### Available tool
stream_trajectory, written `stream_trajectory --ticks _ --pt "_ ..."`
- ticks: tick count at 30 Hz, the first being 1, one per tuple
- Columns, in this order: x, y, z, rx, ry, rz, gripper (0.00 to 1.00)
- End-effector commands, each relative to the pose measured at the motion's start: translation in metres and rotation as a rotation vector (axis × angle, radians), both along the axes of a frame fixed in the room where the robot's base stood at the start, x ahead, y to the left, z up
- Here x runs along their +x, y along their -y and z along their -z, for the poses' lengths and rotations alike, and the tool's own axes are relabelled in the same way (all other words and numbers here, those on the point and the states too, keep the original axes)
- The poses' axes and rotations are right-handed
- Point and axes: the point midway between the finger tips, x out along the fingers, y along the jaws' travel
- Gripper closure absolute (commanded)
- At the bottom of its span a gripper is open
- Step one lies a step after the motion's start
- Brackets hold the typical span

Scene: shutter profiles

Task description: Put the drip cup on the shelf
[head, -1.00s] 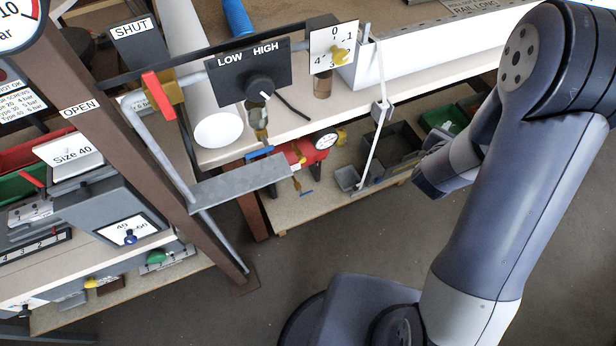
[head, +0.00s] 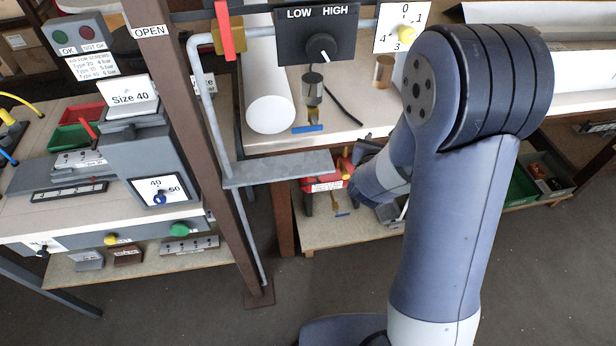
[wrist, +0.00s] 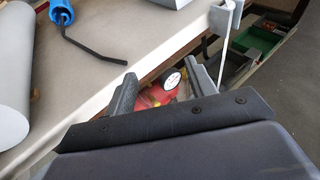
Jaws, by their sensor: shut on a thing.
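My gripper (wrist: 162,72) shows in the wrist view, its two dark fingers set apart. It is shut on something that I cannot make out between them. In the head view, my arm largely hides the gripper near the lower shelf. I cannot pick out the drip cup with certainty. A brownish cylinder (head: 384,70) is below the numbered dial, and a small clear-and-metal bowl (head: 312,90) is below the LOW/HIGH knob. A narrow grey metal shelf (head: 280,168) juts out beside the brown post. A wooden lower shelf (head: 325,232) lies under the bench.
A red tank (head: 322,185) stands on the lower shelf; its gauge (wrist: 172,79) shows between my fingers. A thin white rod (wrist: 226,50) hangs beside the bench edge. The brown post (head: 215,150) and grey pipe stand left. Open floor lies in front.

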Motion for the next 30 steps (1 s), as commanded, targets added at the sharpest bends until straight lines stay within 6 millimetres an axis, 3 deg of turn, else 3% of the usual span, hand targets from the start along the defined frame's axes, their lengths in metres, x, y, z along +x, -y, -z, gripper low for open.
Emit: stream_trajectory --ticks 1,8,10,30 --pt "0.001 0.000 0.012 0.001 0.003 0.001 0.70" --pt "0.003 -0.001 0.029 0.001 0.004 -0.003 0.70" --pt "-0.009 -0.013 0.019 0.004 0.002 -0.008 0.70" --pt "-0.144 -0.123 -0.009 0.004 0.003 0.005 0.70"
